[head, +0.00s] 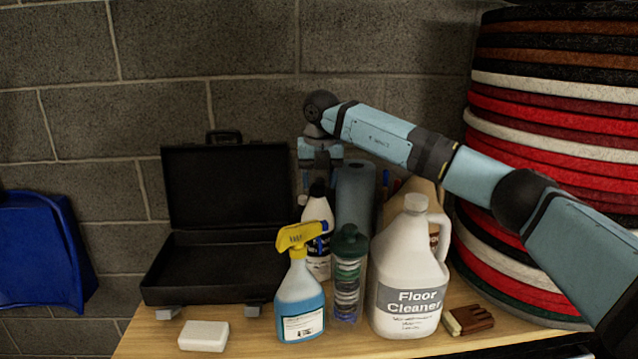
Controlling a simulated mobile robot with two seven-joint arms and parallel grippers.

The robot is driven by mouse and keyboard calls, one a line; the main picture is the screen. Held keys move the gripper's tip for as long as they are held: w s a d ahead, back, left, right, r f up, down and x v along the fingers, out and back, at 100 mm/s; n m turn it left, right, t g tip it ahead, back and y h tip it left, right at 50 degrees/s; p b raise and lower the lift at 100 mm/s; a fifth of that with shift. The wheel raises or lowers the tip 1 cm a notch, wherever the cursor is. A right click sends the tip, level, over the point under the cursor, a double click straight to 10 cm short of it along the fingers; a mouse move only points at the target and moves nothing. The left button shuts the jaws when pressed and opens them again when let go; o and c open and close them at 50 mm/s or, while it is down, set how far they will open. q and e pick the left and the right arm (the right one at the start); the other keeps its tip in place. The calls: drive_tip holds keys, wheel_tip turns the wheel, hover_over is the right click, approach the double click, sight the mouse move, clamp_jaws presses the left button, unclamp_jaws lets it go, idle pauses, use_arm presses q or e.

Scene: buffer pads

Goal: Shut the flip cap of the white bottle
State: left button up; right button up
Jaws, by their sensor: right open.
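A white bottle (317,211) with a dark label and a black cap (318,188) stands toward the back of the bench. The yellow-topped spray bottle partly hides its lower part. Whether its flip lid is raised cannot be made out. My right arm reaches in from the right, over the jug, and bends down at the wrist. My right gripper (318,182) points down right at the bottle's cap and is open. Its fingertips are small and partly hidden, so contact with the cap cannot be told. My left gripper is not in view.
A spray bottle (299,293), a clear dark-lidded bottle (348,275) and a Floor Cleaner jug (408,270) stand close in front. A blue roll (355,200) is behind. An open black case (215,268) lies left; stacked pads (560,110) rise right. A white block (204,336) lies in front.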

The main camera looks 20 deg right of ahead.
wheel_tip(320, 180, up, 13)
drive_tip(key=s, duration=0.1)
drive_tip(key=shift+s+b, duration=0.3)
drive_tip(key=shift+b, duration=0.1)
drive_tip(key=shift+f, duration=0.1)
